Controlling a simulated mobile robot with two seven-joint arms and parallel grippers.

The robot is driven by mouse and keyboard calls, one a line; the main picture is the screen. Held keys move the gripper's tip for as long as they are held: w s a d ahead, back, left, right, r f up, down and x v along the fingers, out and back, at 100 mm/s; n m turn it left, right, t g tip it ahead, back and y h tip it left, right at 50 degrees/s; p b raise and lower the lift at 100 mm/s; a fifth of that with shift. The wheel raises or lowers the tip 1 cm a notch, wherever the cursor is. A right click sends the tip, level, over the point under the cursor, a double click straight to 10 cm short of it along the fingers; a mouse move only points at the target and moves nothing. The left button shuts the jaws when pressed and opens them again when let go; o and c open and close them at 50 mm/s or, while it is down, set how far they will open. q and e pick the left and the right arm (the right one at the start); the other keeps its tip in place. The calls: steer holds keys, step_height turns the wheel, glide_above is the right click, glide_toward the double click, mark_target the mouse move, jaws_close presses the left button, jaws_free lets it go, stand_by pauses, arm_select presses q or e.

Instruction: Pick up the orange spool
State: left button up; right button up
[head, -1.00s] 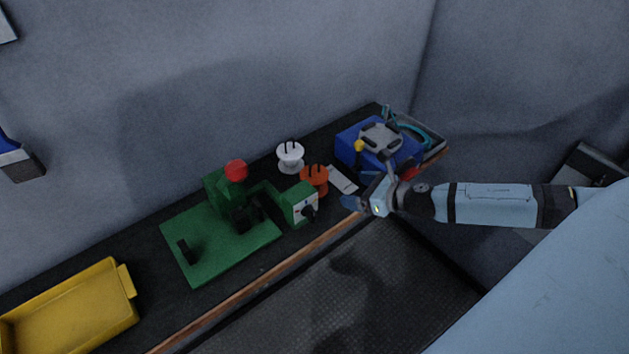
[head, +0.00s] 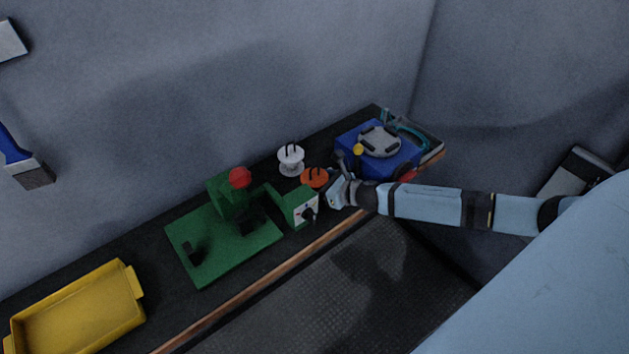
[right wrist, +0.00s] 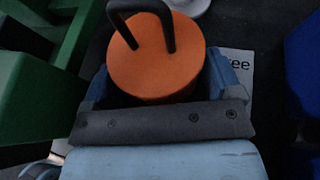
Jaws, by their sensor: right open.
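The orange spool (head: 314,177) stands on the dark bench between the green machine and the blue box, with a black wire loop on its top. It fills the upper middle of the right wrist view (right wrist: 155,62). My right gripper (head: 330,182) is at the spool; in the right wrist view its open fingers (right wrist: 158,85) lie on either side of the spool. I cannot tell whether the fingers touch it. The spool's lower part is hidden by the gripper. My left gripper is not in view.
A white spool (head: 291,160) stands just behind the orange one. The green machine (head: 220,245) with a red knob is close on the left, the blue box (head: 395,165) close on the right. A yellow tray (head: 78,308) sits at the far left. A label lies beside the spool.

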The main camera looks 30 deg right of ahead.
steer(key=shift+w+a+f, duration=0.25)
steer(key=shift+w, duration=0.2)
steer(key=c, duration=0.6)
